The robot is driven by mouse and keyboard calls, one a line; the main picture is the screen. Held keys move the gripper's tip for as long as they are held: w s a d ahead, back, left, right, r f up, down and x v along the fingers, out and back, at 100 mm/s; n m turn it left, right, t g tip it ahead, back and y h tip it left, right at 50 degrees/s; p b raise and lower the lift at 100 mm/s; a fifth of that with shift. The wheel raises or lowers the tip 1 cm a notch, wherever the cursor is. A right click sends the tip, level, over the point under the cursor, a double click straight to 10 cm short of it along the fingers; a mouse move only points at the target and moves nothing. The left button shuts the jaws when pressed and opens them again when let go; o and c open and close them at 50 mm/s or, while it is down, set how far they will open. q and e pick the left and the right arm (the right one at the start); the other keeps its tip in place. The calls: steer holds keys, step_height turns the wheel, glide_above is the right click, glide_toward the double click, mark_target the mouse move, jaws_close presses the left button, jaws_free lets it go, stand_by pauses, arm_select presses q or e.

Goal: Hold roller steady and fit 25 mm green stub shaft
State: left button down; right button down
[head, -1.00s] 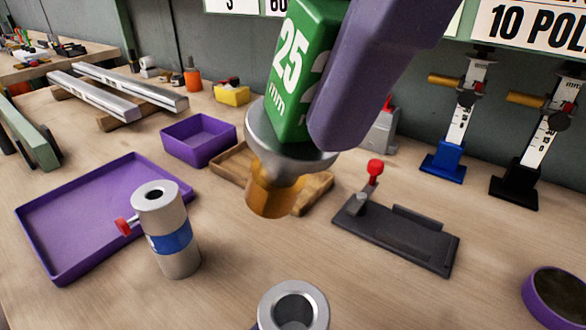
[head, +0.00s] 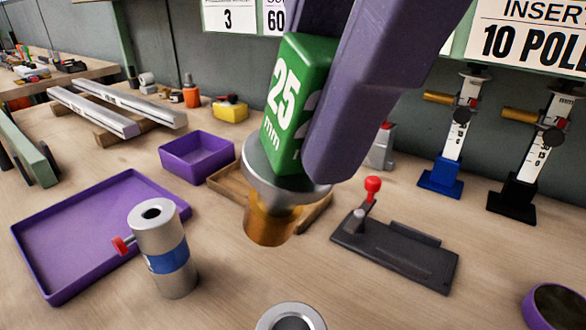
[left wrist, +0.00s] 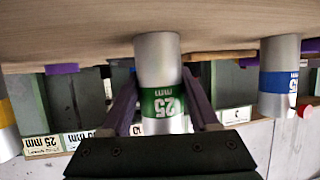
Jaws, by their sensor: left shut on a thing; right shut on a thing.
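My right gripper (head: 328,140) is shut on the green stub shaft (head: 294,88), marked 25 mm. The shaft has a grey flange and a brass-coloured end pointing down. It hangs above and slightly left of the open bore of the roller (head: 292,320), at the bottom edge of the head view; the two are apart. The left wrist view shows the roller as a silver cylinder with a green 25 mm band (left wrist: 162,103). My left gripper (left wrist: 161,80) is shut around it there. The left gripper does not show in the head view, and most of the roller is cut off there.
A blue-banded roller (head: 167,263) with a red knob stands at left beside a purple tray (head: 70,215). Behind are a purple bin (head: 197,158) and a wooden tray (head: 228,182). A black fixture (head: 400,255) with a red-knobbed lever lies right. Blue and black stands rise at far right.

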steer(key=shift+w+a+f+g+h, duration=0.25)
steer(key=shift+a+f+g+h, duration=0.15)
steer(key=shift+g+h, duration=0.25)
steer(key=shift+w+a+f+n+g+h, duration=0.15)
steer(key=shift+f+n+g+h, duration=0.35)
steer(key=shift+h, duration=0.35)
steer(key=shift+f, duration=2.85)
steer(key=shift+f, duration=2.7)
steer(key=c, duration=0.6)
jaws_free()
step_height(320, 180, up, 12)
steer(key=shift+r, duration=0.1)
